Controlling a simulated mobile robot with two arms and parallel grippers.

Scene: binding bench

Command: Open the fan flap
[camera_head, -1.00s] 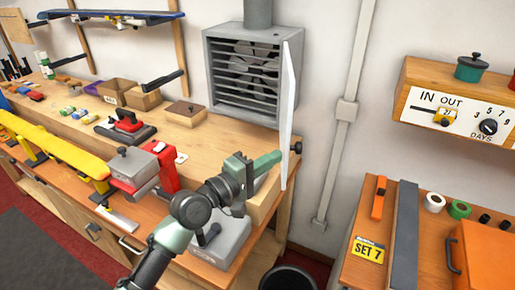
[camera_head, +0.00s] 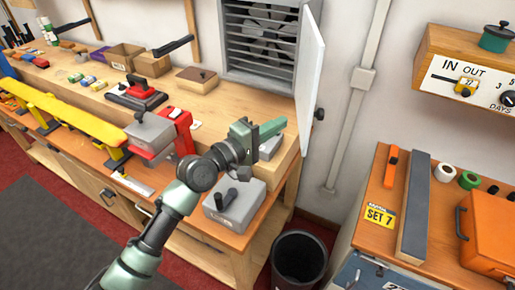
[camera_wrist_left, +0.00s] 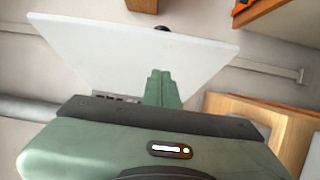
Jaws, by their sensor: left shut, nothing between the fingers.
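The fan flap (camera_head: 311,70) is a white panel hinged at the right side of the grey fan box. It stands swung out from the slatted fan front (camera_head: 262,38), with a dark knob (camera_head: 320,114) near its lower outer corner. My left gripper (camera_head: 281,124) is shut and empty, just below and left of the flap's lower part. In the left wrist view the shut fingers (camera_wrist_left: 162,88) lie in front of the white flap (camera_wrist_left: 115,55). I cannot tell whether they touch it. My right gripper is not in view.
A black bin (camera_head: 299,258) stands below. An orange case (camera_head: 490,235) sits on the right bench.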

